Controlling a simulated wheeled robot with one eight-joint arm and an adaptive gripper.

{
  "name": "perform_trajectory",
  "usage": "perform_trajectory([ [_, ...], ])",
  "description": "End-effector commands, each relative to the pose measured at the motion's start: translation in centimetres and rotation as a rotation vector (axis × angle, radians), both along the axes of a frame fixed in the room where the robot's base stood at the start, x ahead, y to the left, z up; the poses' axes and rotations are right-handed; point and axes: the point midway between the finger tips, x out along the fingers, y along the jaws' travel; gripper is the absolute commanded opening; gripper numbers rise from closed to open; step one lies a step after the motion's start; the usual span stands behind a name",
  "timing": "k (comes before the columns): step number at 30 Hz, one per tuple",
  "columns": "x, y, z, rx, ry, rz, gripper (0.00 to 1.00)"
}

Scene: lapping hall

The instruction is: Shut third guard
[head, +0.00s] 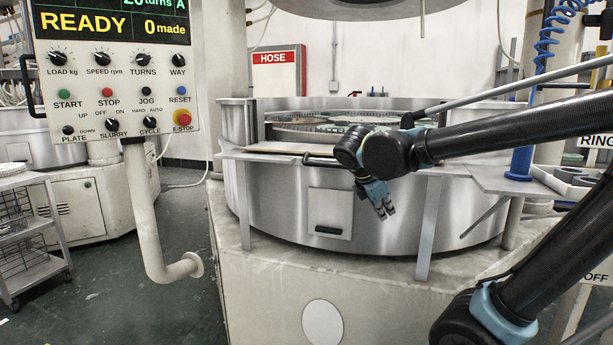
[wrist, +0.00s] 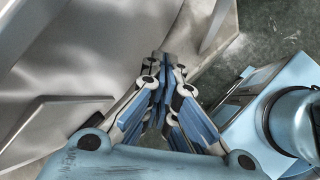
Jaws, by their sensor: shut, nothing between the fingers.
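The lapping machine's round steel tub (head: 280,205) stands ahead in the head view. At the front of its rim there is an opening, and the round plates (head: 300,134) inside show through it. A flat guard panel (head: 270,149) with a dark handle (head: 322,161) lies outward at this opening, seen nearly edge-on; my arm hides its right part. I cannot tell whether it is the third guard. My gripper (head: 384,209) is shut and empty, pointing down in front of the tub, below and right of the handle. The closed fingers also show in the wrist view (wrist: 164,100).
A control panel (head: 115,75) reading READY hangs at left on a bent pipe (head: 155,230). Steel brackets (head: 429,225) stand before the tub. A blue stand (head: 521,150) and a tray of rings (head: 575,180) are at right. A wire cart (head: 35,235) stands at far left. Floor shows between.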

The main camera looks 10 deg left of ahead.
Motion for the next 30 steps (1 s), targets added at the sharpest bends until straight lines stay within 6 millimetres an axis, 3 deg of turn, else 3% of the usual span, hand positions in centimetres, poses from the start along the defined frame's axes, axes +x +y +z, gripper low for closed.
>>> perform_trajectory([
  [1,0.0,1.8,0.7,-0.039,-0.003,0.071,0.0],
  [8,-0.6,9.1,3.9,-0.241,-0.031,0.381,0.0],
  [18,-4.7,19.9,8.2,-0.538,-0.104,0.77,0.0],
  [24,-6.9,23.4,9.5,-0.643,-0.136,0.885,0.0],
  [30,-7.1,24.1,9.7,-0.672,-0.144,0.914,0.0],
])
